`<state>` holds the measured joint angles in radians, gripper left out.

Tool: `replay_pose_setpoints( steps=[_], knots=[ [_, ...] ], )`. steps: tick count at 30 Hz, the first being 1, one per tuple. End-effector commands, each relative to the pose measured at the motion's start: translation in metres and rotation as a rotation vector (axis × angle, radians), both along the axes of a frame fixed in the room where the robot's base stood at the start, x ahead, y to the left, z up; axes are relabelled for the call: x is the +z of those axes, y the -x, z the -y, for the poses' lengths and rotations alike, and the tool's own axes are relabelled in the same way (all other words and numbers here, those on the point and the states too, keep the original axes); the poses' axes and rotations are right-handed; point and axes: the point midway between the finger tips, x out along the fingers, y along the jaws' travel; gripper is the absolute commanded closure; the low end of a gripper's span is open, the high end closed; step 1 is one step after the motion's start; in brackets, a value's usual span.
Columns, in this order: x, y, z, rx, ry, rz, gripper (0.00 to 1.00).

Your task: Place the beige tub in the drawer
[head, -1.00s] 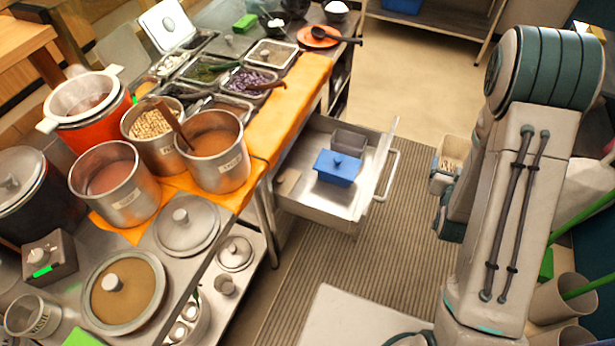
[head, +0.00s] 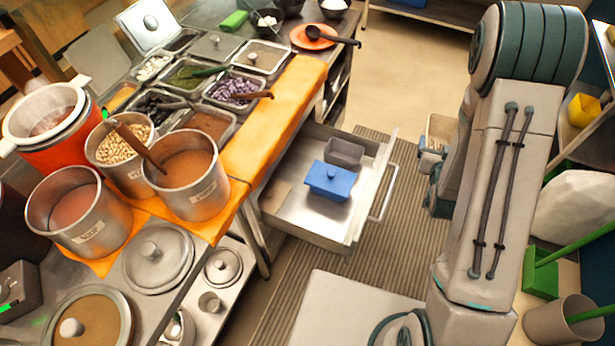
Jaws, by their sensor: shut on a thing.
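A beige tub (head: 439,130) with pale contents is at the end of my arm, right of the drawer and partly hidden by my arm. My gripper (head: 433,152) is shut on the tub, held away from the drawer; its fingers are mostly hidden. The metal drawer (head: 302,228) is pulled out from under the counter. Inside it are a blue lidded tub (head: 330,182) and a grey open tub (head: 345,153). There is bare drawer floor at the front and left of them.
A striped mat (head: 385,205) covers the floor right of the drawer. A bin (head: 562,322) with green handles stands at the lower right.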

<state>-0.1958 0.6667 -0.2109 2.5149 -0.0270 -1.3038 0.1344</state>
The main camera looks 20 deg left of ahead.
Motion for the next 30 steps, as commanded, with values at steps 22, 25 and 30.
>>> replay_pose_setpoints(
  steps=[22, 25, 30],
  knots=[
    [-0.111, -0.041, -0.148, 0.432, 0.0, 0.005, 0.61],
    [-0.122, -0.043, -0.165, 0.483, 0.001, 0.005, 0.61],
    [-0.14, -0.043, -0.192, 0.564, 0.0, 0.004, 0.61]
  ],
)
